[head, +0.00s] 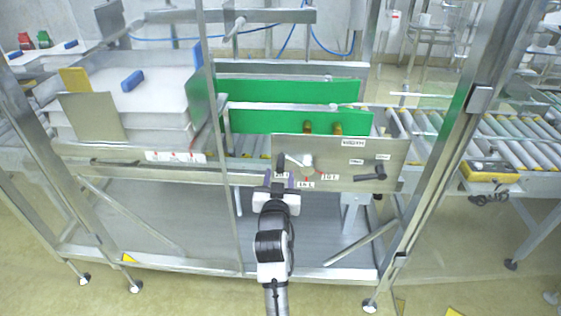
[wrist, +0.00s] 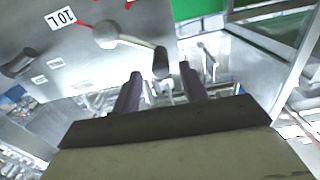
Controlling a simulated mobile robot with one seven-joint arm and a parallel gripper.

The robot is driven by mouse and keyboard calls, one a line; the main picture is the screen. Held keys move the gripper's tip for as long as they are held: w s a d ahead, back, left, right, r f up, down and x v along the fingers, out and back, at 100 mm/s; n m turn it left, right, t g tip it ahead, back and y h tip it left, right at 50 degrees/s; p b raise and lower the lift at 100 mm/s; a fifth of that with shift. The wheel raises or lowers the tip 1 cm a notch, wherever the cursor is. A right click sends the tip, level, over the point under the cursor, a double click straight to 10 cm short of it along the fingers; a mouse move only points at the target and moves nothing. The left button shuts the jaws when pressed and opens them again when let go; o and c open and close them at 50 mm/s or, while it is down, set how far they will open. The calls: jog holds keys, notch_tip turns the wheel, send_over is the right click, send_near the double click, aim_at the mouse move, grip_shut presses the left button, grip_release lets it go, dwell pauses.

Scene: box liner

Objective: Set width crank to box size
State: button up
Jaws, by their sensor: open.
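The crank has a round metal hub (head: 307,160) on the front metal panel, with labels marked in litres around it. Its arm points left to a black handle (head: 281,161). In the wrist view the hub (wrist: 106,33) is at upper left and the black handle (wrist: 160,60) hangs between my fingertips. My gripper (head: 280,178) is open at the handle, just below it in the head view. In the wrist view my two dark fingers (wrist: 160,74) stand apart on either side of the handle's end. I cannot tell whether they touch it.
A second black-handled crank (head: 370,175) is at the panel's right. Green guide plates (head: 290,91) stand behind the panel. A metal frame post (head: 455,125) rises at right, before a roller conveyor (head: 520,140). A white stack (head: 140,95) stands at left.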

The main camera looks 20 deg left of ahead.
aim_at(280, 171)
jog(key=x, duration=0.5)
jog(key=shift+w+a+p, duration=0.1)
jog(key=shift+w+p, duration=0.25)
jog(key=shift+p, duration=0.05)
grip_shut()
